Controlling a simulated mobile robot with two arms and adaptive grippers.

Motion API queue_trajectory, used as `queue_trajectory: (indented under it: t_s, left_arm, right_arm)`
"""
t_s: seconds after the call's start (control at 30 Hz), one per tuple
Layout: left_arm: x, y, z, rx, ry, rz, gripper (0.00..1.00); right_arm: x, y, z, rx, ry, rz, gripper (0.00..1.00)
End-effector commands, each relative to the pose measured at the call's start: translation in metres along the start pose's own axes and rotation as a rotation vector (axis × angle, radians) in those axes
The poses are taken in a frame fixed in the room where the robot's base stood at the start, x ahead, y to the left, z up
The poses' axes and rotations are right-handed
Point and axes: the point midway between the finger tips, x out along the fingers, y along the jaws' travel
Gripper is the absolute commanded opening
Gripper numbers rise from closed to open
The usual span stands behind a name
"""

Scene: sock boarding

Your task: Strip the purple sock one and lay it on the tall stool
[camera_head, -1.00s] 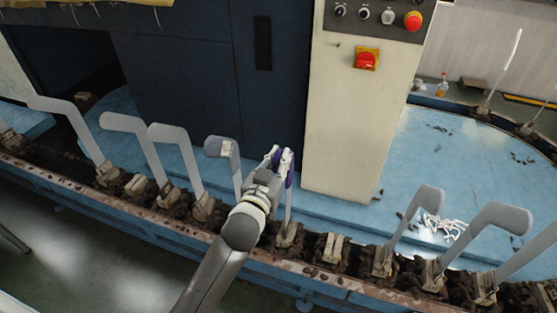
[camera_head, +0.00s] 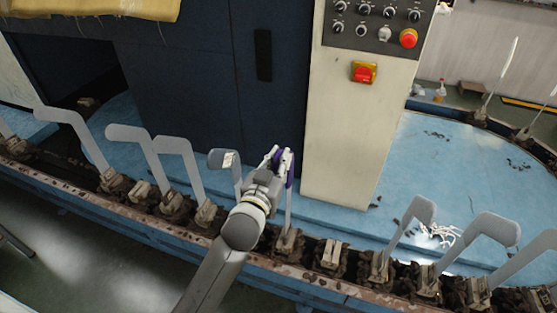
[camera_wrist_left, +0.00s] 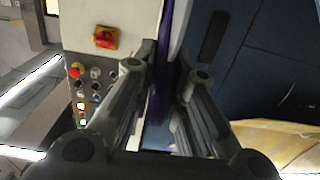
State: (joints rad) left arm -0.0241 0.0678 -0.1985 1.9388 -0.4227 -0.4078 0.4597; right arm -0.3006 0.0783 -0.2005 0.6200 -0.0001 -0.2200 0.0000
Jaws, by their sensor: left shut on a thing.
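The purple sock (camera_head: 289,167) is on an upright grey foot form in the middle of the row, mostly hidden behind my left gripper (camera_head: 280,160). In the left wrist view the sock (camera_wrist_left: 165,50) shows as a narrow purple strip between the two fingers of the gripper (camera_wrist_left: 168,65), which are shut on it. The bare lower part of its form (camera_head: 288,215) shows below the gripper. I see no tall stool in these views. My right gripper is out of view.
Grey foot forms (camera_head: 177,150) stand along the rail on both sides of my arm. Behind are a pale control column (camera_head: 345,140) with a red switch (camera_head: 363,72) and dark blue cabinet doors (camera_head: 190,80). White scraps (camera_head: 445,235) lie on the blue deck.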

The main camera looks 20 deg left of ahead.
Motion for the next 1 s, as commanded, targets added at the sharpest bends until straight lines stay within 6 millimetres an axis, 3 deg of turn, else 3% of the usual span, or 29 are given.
queue_trajectory:
  t_s: [0.57, 1.0]
  left_arm:
    - [-0.002, 0.0, -0.054, -0.001, 0.002, 0.0, 0.0]
    - [-0.003, 0.0, -0.09, 0.0, 0.004, 0.0, 0.0]
  right_arm:
    - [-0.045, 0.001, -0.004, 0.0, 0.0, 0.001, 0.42]
    - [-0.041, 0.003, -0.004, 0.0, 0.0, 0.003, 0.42]
